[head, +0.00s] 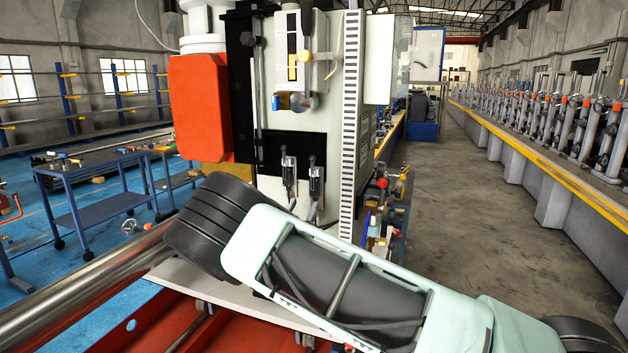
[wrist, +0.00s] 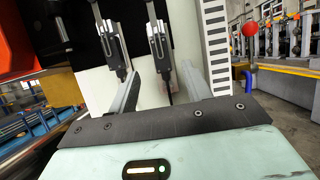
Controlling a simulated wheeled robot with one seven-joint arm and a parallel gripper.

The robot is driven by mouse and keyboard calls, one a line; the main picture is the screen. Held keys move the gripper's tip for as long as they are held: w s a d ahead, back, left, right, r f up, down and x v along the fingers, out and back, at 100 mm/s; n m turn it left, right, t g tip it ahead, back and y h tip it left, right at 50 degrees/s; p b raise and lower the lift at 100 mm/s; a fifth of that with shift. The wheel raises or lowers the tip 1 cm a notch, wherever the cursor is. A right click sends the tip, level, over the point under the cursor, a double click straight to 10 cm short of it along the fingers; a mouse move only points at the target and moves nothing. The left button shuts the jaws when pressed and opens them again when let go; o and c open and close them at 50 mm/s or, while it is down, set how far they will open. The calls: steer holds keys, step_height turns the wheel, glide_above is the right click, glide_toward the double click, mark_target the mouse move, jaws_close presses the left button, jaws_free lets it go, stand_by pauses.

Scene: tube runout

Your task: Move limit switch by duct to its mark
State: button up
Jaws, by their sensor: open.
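Two limit switches with dark bodies and metal lever parts hang side by side on the pale machine panel. The one by the duct is the right one (wrist: 158,42); it also shows in the head view (head: 315,182). The other switch (wrist: 113,45) is to its left. The white slotted duct (wrist: 216,45) runs upright to the right of both. My gripper (wrist: 160,74) is open, its fingers apart below the switches. The right switch's lower end lies between the fingers in the picture; contact cannot be told. A faint pinkish patch (wrist: 173,87) shows on the panel; I cannot tell whether it is the mark.
An orange-red box (head: 199,108) is left of the panel. A red-knobbed lever (wrist: 250,30) stands right of the duct. A steel tube (head: 85,285) lies at lower left. The aisle at right is clear.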

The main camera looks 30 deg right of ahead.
mark_target(312, 179)
steer(key=p+x, duration=0.3)
steer(key=x, duration=0.6)
steer(key=shift+w+d+r, duration=0.1)
steer(key=shift+w+d, duration=0.1)
steer(key=shift+d, duration=0.15)
jaws_close()
steer(key=shift+r+p, duration=0.35)
steer(key=shift+r, duration=1.15)
jaws_free()
steer(key=shift+f, duration=0.1)
